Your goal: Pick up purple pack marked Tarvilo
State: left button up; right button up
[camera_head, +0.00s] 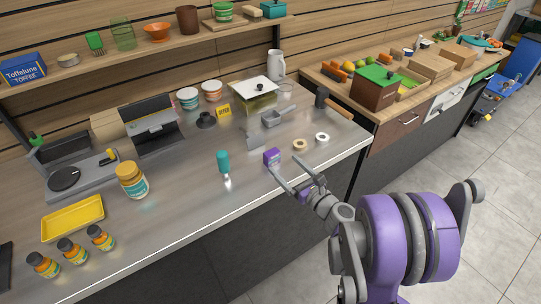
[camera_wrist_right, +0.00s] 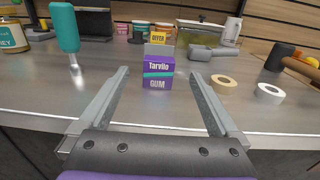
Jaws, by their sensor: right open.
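The purple pack marked Tarvilo (camera_wrist_right: 158,72) stands upright on the metal counter, with "GUM" on its lower front. In the head view the small purple pack (camera_head: 272,157) is near the counter's front edge. My right gripper (camera_head: 294,177) is open and comes in from the front right, its fingers pointing at the pack. In the right wrist view the open fingers (camera_wrist_right: 164,72) lie to either side of the pack, which appears between and slightly beyond the tips. Nothing is held. My left gripper is not in view.
A teal-handled tool (camera_head: 223,162) stands left of the pack. Two tape rolls, one tan (camera_head: 300,145) and one white (camera_head: 322,137), lie to its right. A metal scoop (camera_head: 275,117) and a lidded clear container (camera_head: 257,98) are behind. The counter just around the pack is clear.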

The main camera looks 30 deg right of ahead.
aim_at(275, 156)
jog(key=w, duration=0.3)
jog(key=shift+w+a, duration=0.1)
jog(key=shift+a, duration=0.05)
jog(key=w, duration=0.1)
jog(key=w+p, duration=0.1)
jog(key=w, duration=0.2)
jog(key=shift+w+a, duration=0.35)
jog(key=shift+w, duration=0.05)
jog(key=shift+s, duration=0.1)
jog(key=shift+c, duration=1.3)
jog(key=c, duration=1.2)
